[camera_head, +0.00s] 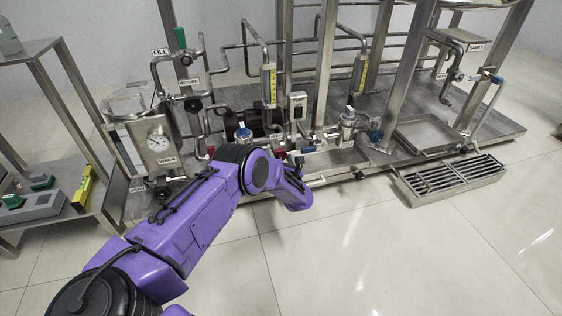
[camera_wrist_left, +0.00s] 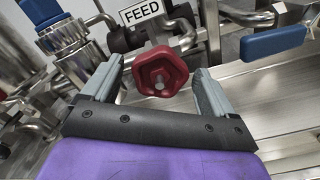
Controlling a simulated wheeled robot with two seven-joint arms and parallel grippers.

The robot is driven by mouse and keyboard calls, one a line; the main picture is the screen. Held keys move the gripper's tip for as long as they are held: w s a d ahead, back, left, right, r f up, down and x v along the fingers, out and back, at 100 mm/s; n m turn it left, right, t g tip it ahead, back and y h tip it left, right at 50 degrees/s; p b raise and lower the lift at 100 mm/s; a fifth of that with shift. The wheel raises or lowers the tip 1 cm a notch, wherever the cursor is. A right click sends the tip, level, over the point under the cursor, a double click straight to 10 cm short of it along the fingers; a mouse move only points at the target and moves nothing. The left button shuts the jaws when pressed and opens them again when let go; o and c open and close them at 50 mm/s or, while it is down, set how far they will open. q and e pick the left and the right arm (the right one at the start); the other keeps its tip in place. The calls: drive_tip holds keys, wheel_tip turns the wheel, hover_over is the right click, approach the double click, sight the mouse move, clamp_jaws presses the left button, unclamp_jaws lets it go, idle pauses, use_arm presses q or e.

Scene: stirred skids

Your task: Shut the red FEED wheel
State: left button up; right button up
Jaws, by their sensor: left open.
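The red FEED wheel (camera_wrist_left: 160,72) is a small lobed handwheel in the left wrist view, facing the camera below the white FEED label (camera_wrist_left: 141,12). My left gripper (camera_wrist_left: 159,76) is open, with one grey finger on each side of the wheel. Gaps show between the fingers and the wheel, so the wheel is not clamped. In the head view my purple left arm reaches to the front of the skid, and its gripper (camera_head: 298,164) is small and partly hidden by the wrist. My right gripper is in neither view.
A blue lever handle (camera_wrist_left: 273,42) is close to the right finger in the left wrist view. Steel pipes and fittings crowd the left side. In the head view a drain grate (camera_head: 452,178) lies right, a side bench (camera_head: 40,215) stands left, and the front floor is clear.

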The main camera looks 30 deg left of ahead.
use_arm(q)
drive_tip(key=c, duration=1)
drive_tip(key=shift+c, duration=0.2)
